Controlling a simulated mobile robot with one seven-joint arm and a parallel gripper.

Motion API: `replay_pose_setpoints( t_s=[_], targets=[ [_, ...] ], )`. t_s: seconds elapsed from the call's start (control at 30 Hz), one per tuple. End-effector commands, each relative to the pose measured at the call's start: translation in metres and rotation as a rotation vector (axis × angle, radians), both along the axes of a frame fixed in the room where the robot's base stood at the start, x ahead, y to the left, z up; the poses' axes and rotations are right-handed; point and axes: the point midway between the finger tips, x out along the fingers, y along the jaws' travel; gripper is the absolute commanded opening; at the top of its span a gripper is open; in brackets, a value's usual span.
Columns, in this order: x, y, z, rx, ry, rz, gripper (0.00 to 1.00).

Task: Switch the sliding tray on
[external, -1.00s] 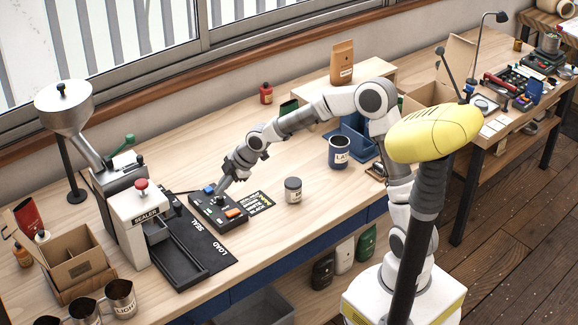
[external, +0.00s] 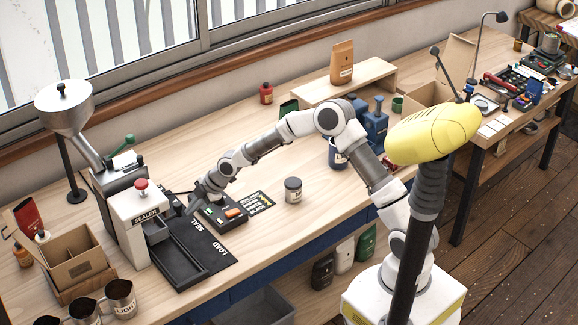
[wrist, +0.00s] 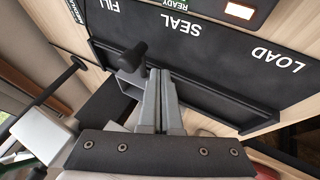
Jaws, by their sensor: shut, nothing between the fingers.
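The black sliding tray (external: 180,266) lies on a black mat marked FILL, SEAL and LOAD, beside the white sealer (external: 134,222). My gripper (external: 189,212) is shut and empty, pointing down at the mat's far end, between the sealer and the control box. In the wrist view my gripper (wrist: 158,73) has its fingertips just right of the knob; whether they touch is unclear.
The black control box (external: 218,213) with a lit orange button stands right of the mat, close beneath my wrist. A jar (external: 293,190) and a blue canister (external: 337,154) stand farther right. Cups and a cardboard box crowd the left. The table's middle is mostly clear.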

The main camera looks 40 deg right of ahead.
Motion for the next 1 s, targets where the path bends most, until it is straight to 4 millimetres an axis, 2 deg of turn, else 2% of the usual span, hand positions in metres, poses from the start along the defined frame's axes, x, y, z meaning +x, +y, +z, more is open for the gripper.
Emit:
replay_pose_setpoints(
  t_s=[0.1, 0.3, 0.77, 1.0],
  targets=[
    [0.013, 0.002, 0.0, 0.0, 0.001, 0.0, 0.0],
    [0.023, 0.003, 0.0, 0.0, 0.001, 0.0, 0.0],
    [0.026, 0.004, -0.001, 0.0, 0.002, 0.001, 0.0],
    [0.052, 0.005, -0.002, 0.001, 0.001, 0.001, 0.0]
  ],
)
